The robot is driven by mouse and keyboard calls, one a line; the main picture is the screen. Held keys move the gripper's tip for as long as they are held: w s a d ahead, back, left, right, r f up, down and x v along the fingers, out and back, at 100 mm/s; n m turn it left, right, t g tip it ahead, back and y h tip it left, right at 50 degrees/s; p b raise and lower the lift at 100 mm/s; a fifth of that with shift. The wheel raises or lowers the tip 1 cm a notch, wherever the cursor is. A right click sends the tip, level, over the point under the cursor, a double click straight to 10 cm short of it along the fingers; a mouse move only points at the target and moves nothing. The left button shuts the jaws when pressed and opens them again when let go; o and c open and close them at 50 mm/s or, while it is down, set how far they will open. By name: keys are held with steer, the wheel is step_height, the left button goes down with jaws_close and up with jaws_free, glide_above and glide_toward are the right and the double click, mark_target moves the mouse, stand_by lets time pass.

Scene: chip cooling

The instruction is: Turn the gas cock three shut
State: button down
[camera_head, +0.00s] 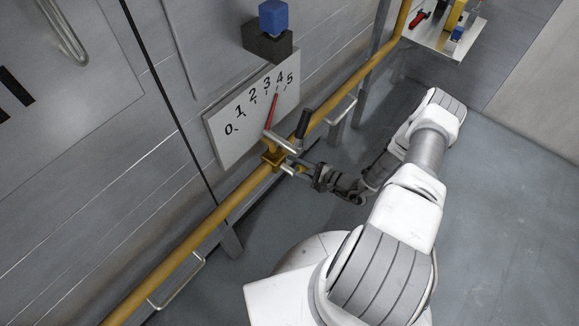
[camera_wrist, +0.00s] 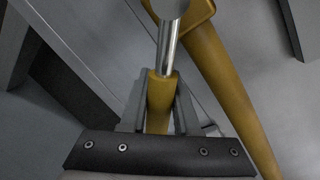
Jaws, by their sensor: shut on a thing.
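A brass-yellow gas cock (camera_head: 271,159) sits on the yellow pipe, in front of a white dial plate (camera_head: 226,147) numbered 0 to 5. Its red pointer (camera_head: 272,111) stands near the 4. No label tells which number the cock has. In the wrist view, a silver rod (camera_wrist: 167,48) runs from the yellow body and ends in a yellow grip (camera_wrist: 160,97). My gripper (camera_head: 291,168) is shut on this grip, with a finger on each side of it; the fingers also show in the wrist view (camera_wrist: 160,108). A black-handled part (camera_head: 302,125) stands just above the cock.
The yellow pipe (camera_head: 345,91) runs diagonally along the grey wall, with metal brackets (camera_head: 178,282) below it. A dark block with a blue cube (camera_head: 273,17) is above the dial. A shelf (camera_head: 435,36) with small items is at top right. The floor at right is clear.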

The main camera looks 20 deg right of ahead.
steer(key=shift+w+d+r+n+h+p, duration=0.2)
steer(key=shift+d+r+n+p, duration=0.15)
steer(key=shift+n, duration=0.2)
steer(key=shift+w+d+r+n+h+p, duration=0.2)
steer(key=shift+r+n+p, duration=0.15)
steer(key=shift+n, duration=0.2)
steer(key=c, duration=0.7)
jaws_free()
steer(key=shift+o, duration=0.2)
steer(key=shift+a, duration=0.1)
